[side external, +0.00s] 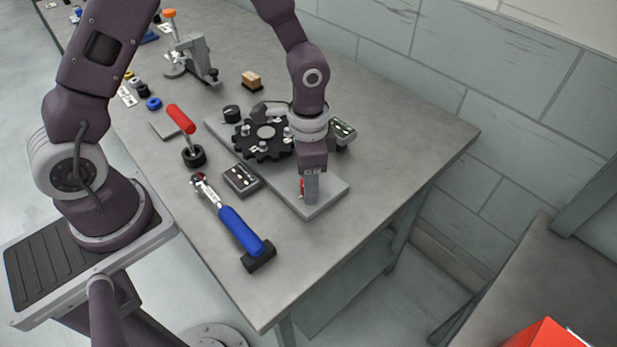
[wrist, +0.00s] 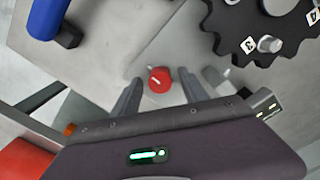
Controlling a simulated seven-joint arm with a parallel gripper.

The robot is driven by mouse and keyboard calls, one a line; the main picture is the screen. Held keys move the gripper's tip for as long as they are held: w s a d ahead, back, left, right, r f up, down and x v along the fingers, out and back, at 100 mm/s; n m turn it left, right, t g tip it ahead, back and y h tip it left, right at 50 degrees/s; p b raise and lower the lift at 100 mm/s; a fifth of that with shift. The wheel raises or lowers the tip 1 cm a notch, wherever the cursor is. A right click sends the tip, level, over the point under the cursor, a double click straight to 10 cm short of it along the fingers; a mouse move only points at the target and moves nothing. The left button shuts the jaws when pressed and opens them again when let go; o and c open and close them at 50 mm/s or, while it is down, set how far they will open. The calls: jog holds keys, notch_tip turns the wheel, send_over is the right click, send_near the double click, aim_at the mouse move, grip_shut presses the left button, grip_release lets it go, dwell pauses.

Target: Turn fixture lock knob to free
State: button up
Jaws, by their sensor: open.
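A red round knob with a white pointer line (wrist: 159,80) sits on the grey fixture plate, centred in the wrist view. In the side view only a sliver of the red knob (side external: 302,187) shows beside my gripper. My gripper (wrist: 160,92) is open, with one finger on each side of the knob and a gap to each. In the side view my gripper (side external: 311,190) points down at the near end of the fixture plate (side external: 332,196). Whether the fingertips reach down to the knob's height is hard to tell.
A black toothed wheel (side external: 262,135) with numbered labels stands on the plate behind the knob. The table's near right corner is clear.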

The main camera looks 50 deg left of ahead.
notch_tip(320, 180, up, 6)
jog(key=shift+r, duration=0.55)
jog(key=shift+a+r, duration=0.1)
jog(key=shift+r, duration=0.15)
jog(key=s+a+r+n+t, duration=0.1)
jog(key=s+a+r, duration=0.15)
jog(key=r, duration=0.25)
jog(key=s+a+r+n+t, duration=0.1)
jog(key=s+r+n, duration=0.15)
jog(key=r, duration=0.35)
jog(key=s+a+r+n+t, duration=0.2)
jog(key=s+r, duration=0.3)
jog(key=s, duration=0.7)
jog(key=shift+s+r+n+t, duration=0.2)
jog(key=shift+r+n+t, duration=0.05)
jog(key=shift+n+t, duration=0.55)
jog(key=shift+o, duration=0.5)
jog(key=shift+a, duration=0.1)
